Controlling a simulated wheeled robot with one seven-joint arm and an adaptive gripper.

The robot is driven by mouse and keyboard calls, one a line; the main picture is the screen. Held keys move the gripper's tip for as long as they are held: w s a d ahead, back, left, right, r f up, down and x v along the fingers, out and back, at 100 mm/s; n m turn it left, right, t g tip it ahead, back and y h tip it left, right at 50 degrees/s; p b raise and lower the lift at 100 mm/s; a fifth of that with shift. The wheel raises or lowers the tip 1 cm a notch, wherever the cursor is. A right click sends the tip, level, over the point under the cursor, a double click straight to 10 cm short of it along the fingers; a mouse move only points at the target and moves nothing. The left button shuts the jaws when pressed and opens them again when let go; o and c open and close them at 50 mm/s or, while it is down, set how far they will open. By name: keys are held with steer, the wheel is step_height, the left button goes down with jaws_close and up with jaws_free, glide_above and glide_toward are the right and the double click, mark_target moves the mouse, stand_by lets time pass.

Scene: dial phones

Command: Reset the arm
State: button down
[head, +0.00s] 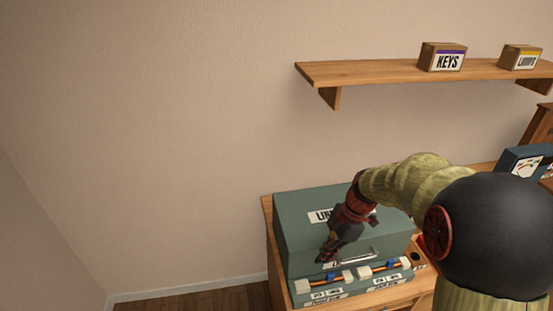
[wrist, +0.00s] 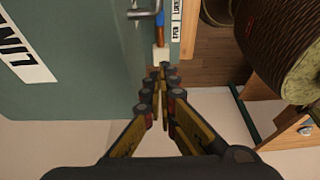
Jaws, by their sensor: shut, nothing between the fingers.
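My arm (head: 415,180) reaches in from the right in the head view. My gripper (head: 328,252) is over the front left part of a grey-green box (head: 295,215) that has a white label and a metal handle. In the wrist view my gripper (wrist: 162,75) has its fingertips together with nothing between them. The box (wrist: 85,60) fills the left of that view. The fingertips appear near a white block (wrist: 160,57) at the box's edge; I cannot tell whether they touch it.
The box stands on a wooden table (head: 267,215). White-ended sliders (head: 340,278) run along its front. A wall shelf (head: 370,72) above holds a KEYS box (head: 442,58) and another labelled box (head: 520,57). A dark device (head: 522,163) stands at right. Open space lies left.

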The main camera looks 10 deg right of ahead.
steer(key=s+a+r+m+t+h, duration=0.2)
steer(key=s+r+m, duration=0.6)
steer(key=m, duration=0.1)
steer(key=s+a+r+m+t+h, duration=0.1)
steer(key=s+a+r+m+t, duration=0.2)
steer(key=s+r+m, duration=0.6)
steer(key=shift+s+a+r+t+h, duration=0.15)
steer(key=shift+s+a+t+h, duration=0.15)
steer(key=shift+h, duration=0.1)
stand_by(0.3)
